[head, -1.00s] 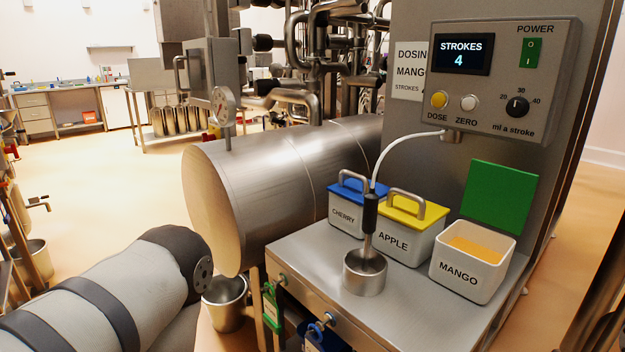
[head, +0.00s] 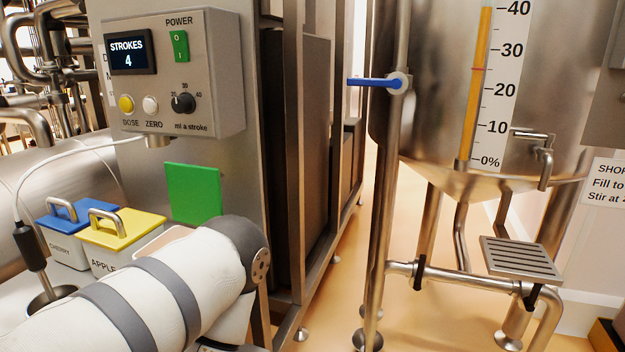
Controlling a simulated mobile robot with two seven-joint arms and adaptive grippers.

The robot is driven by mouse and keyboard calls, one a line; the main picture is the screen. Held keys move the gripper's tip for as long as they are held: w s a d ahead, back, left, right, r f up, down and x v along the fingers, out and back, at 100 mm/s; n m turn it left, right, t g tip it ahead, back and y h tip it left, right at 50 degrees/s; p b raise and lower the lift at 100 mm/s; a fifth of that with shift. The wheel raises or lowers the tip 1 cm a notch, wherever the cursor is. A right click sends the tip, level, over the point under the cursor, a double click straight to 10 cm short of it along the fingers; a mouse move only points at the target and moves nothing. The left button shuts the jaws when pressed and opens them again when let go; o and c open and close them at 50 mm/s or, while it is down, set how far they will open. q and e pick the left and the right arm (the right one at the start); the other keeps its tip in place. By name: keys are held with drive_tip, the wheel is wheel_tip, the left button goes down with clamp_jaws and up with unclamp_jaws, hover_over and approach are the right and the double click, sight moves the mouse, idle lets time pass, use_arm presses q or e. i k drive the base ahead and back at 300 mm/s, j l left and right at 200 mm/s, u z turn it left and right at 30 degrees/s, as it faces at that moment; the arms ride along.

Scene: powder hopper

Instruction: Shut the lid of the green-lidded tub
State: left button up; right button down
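The green lid (head: 193,194) of the mango tub stands open and upright at the back of its tub, left of centre in the head view. Only a strip of the tub's rim (head: 160,243) shows. The rest of the tub is hidden behind one of my arms, which crosses the lower left of the picture. The arm passes in front of the tub; whether it touches it I cannot tell. Neither gripper is in view.
A yellow-lidded apple tub (head: 122,229) and a blue-lidded cherry tub (head: 75,221) stand shut to the left. A control box (head: 175,75) reads 4 strokes. A steel hopper (head: 430,130) with a blue-handled valve (head: 378,82) stands right, with open floor (head: 440,310) below.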

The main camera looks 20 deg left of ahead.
sight(194, 191)
drive_tip(key=i+l+u, duration=0.75)
drive_tip(key=i, duration=0.25)
drive_tip(key=i+u, duration=0.2)
drive_tip(key=u, duration=0.3)
drive_tip(key=i+u, duration=0.2)
drive_tip(key=u, duration=0.3)
drive_tip(key=i+l+u, duration=0.2)
drive_tip(key=u, duration=0.25)
drive_tip(key=i+l+u, duration=0.15)
drive_tip(key=u, duration=0.35)
drive_tip(key=i+l+u, duration=0.1)
drive_tip(key=l+u, duration=0.2)
drive_tip(key=u, duration=0.2)
drive_tip(key=i+l+u, duration=0.1)
drive_tip(key=l+u, duration=0.15)
drive_tip(key=u, duration=0.25)
drive_tip(key=k+j, duration=0.15)
drive_tip(key=j, duration=0.2)
drive_tip(key=k+j, duration=0.1)
drive_tip(key=j, duration=0.3)
drive_tip(key=k+j, duration=0.15)
drive_tip(key=j, duration=0.2)
drive_tip(key=k+j, duration=0.15)
drive_tip(key=j, duration=0.2)
drive_tip(key=i+z, duration=0.05)
